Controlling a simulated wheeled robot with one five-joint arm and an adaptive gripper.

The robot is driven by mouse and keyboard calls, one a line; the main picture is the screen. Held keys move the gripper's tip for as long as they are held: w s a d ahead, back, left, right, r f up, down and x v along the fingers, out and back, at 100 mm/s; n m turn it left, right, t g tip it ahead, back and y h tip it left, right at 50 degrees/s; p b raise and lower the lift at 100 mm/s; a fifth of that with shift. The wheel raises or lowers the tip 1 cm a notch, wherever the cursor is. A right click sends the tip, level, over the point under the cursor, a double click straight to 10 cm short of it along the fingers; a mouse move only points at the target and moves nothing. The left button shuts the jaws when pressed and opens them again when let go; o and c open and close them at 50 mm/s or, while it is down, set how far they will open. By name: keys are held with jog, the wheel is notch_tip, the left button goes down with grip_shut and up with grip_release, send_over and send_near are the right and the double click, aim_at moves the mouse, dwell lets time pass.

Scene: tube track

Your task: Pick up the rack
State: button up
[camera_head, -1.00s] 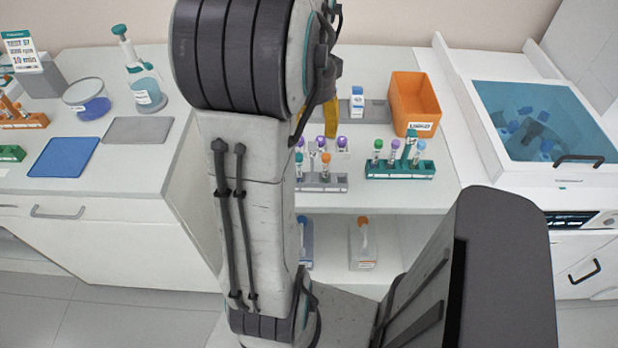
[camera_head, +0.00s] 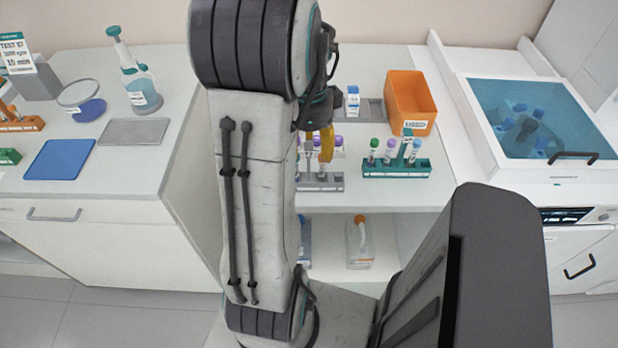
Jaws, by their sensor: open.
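A grey rack (camera_head: 334,184) stands on the middle bench with several capped tubes in it, partly hidden by my arm and gripper. My gripper (camera_head: 321,148) is open, with its yellow finger pointing down over the grey rack and covering some tubes. I cannot tell whether it touches the rack or the tubes. A teal-green rack (camera_head: 397,170) with several tubes stands to the right of the grey rack, apart from my gripper. An orange rack (camera_head: 22,125) and a green rack (camera_head: 8,156) are at the far left bench edge.
An orange bin (camera_head: 411,103) stands behind the teal-green rack. A grey tray with a small white-and-blue box (camera_head: 353,101) lies behind the gripper. A bottle (camera_head: 359,243) stands on the shelf below. Bench front between racks and edge is clear.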

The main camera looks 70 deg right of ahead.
jog(key=shift+f, duration=0.7)
jog(key=shift+c, duration=0.2)
grip_shut()
